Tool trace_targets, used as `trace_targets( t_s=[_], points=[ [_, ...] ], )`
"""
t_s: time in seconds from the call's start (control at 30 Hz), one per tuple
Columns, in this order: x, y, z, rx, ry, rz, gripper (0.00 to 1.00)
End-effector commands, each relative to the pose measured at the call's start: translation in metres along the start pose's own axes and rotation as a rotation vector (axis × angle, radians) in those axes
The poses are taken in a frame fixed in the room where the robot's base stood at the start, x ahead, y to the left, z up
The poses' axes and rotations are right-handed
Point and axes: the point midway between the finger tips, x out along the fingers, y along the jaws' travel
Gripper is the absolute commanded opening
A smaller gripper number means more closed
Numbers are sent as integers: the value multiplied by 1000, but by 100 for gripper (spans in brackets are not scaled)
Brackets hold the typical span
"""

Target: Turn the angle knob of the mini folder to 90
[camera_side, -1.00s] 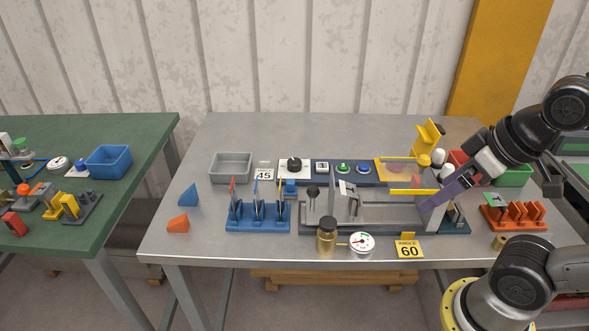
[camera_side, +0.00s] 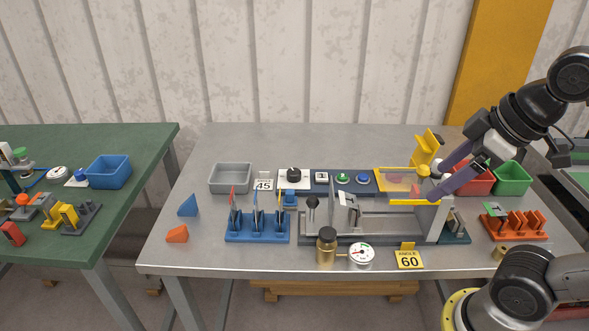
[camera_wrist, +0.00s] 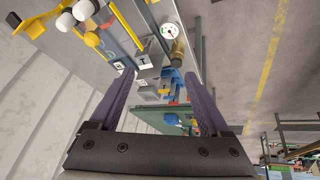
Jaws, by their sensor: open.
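The mini folder (camera_side: 385,226) is a grey machine with a yellow bar, in the middle of the steel table in the side view. Behind it is a blue control strip. A black round knob (camera_side: 293,174) sits on a white panel at the strip's left end; its setting is too small to read. My gripper (camera_side: 434,182) has purple fingers spread apart and empty, above the strip's right end and the folder's right side, well right of the knob. In the wrist view my gripper (camera_wrist: 160,77) shows open, with the folder area beyond the fingers; the knob is not clear there.
A green button (camera_side: 342,178) and a blue button (camera_side: 363,180) stand right of the knob. A yellow stand (camera_side: 425,150) and white balls are close to my gripper.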

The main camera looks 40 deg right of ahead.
Motion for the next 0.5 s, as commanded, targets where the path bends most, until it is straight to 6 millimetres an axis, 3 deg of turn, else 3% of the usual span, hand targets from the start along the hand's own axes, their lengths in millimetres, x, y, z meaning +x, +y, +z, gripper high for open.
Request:
trace_targets(
  t_s=[0.23, 0.37, 0.5],
  points=[
    [-34, 28, -84, -237, -35, -9, 81],
    [-37, 45, -133, -351, -68, -25, 81],
    [-27, 64, -181, -454, -105, -46, 81]
  ],
)
